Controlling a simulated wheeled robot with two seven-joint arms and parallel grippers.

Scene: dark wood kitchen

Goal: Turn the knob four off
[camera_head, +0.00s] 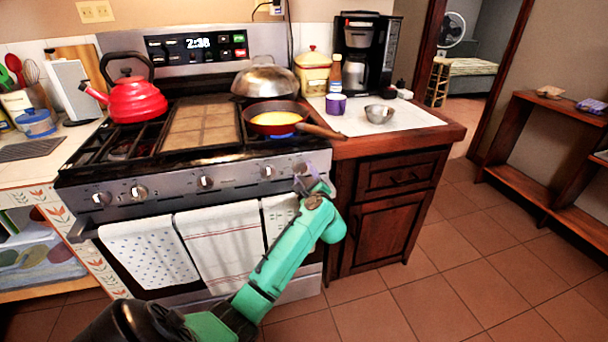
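The stove front carries a row of several round silver knobs, with one knob (268,172) left of my gripper and the rightmost knob (300,168) right at its tip. Which one is called four is not marked legibly. My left gripper (308,180), on a green arm, is at the right end of the panel and partly covers the rightmost knob. Whether its fingers touch or enclose that knob is unclear. A blue flame (281,136) shows under the frying pan (276,119), which holds something yellow. My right gripper is not in view.
The pan's handle (322,131) sticks out to the right above my gripper. Towels (222,245) hang on the oven door handle below the knobs. A red kettle (137,101) stands at the back left. The tiled floor (470,270) at right is clear.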

